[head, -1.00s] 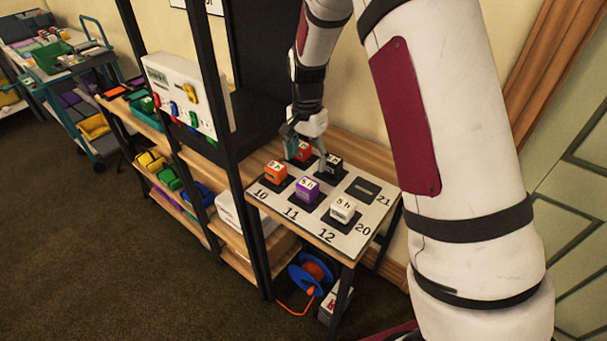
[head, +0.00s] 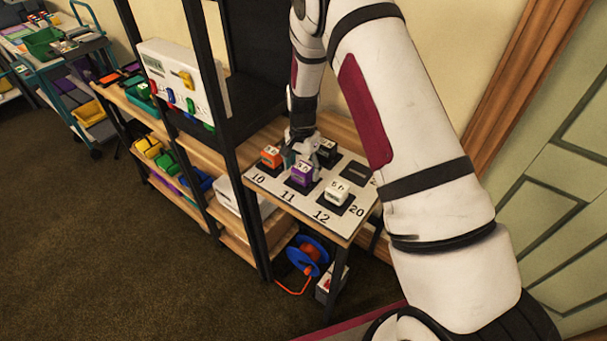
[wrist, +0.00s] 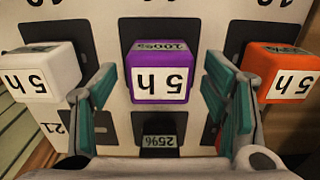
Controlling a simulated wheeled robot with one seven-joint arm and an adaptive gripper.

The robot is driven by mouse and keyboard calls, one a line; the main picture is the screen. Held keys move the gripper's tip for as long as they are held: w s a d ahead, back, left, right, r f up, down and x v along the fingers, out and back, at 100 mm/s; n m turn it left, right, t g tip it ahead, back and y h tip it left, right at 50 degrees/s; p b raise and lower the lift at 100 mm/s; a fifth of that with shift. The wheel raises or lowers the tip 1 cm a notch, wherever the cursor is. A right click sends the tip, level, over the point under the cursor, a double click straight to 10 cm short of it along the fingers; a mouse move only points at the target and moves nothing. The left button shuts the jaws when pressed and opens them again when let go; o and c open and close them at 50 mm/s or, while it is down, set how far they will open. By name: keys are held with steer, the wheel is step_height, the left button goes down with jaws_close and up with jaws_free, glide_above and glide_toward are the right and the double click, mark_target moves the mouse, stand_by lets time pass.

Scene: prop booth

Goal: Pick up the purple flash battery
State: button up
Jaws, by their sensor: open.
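An orange block (head: 270,157) stands left of the purple one and a white block (head: 337,192) right of it. A dark block (head: 327,148) stands behind. A black rack post (head: 236,150) rises left of the board. An empty pad (head: 355,172) lies at the right.

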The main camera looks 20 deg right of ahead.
steer(key=shift+f, duration=1.2)
steer(key=shift+c, duration=0.5)
steer(key=c, duration=1.4)
steer(key=shift+c, duration=0.2)
steer(key=shift+r, duration=0.15)
